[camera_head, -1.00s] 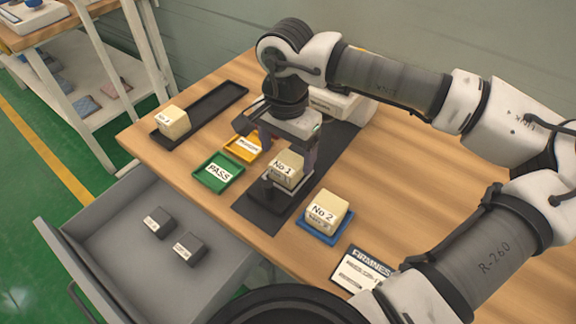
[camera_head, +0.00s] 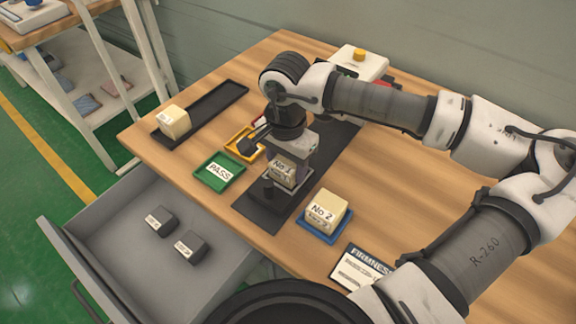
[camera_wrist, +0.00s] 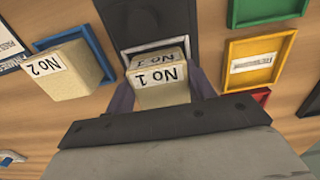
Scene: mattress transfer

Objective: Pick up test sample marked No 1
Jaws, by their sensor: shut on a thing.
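The No 1 sample (camera_head: 284,170) is a cream foam block with a white label. It is on the metal plate of the black test stand (camera_head: 256,208). My gripper (camera_head: 290,166) is shut on it from above, with a finger on each side. In the wrist view the No 1 sample (camera_wrist: 160,78) sits between the dark fingers, its label upside down. I cannot tell whether it is lifted off the plate.
The No 2 block (camera_head: 325,212) sits on a blue tray at right. A green PASS tray (camera_head: 206,180) and a yellow tray (camera_head: 232,150) lie left. A black tray (camera_head: 218,100) holds another block (camera_head: 173,122). An open drawer (camera_head: 120,262) holds two dark blocks.

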